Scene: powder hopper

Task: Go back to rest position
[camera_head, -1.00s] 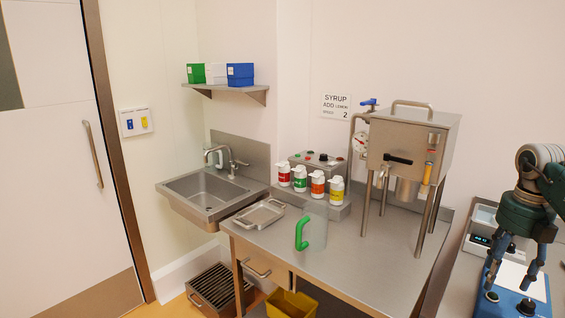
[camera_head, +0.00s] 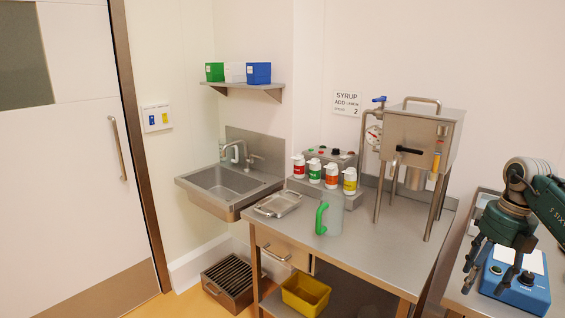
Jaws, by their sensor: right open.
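My right gripper (camera_head: 474,273) is in the head view at the lower right, hanging fingers down from its green arm. Its fingers are apart with nothing between them. It is in front of a blue device (camera_head: 516,283) with a pale top on the right-hand counter; I cannot tell whether they touch. My left gripper is not in view.
A steel table (camera_head: 375,240) holds a jug with a green handle (camera_head: 321,218), a steel tray (camera_head: 277,205) and a steel hopper (camera_head: 421,140) on legs. Several pump bottles stand behind the jug. A sink (camera_head: 228,187) is left, and a yellow bin (camera_head: 306,294) is below.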

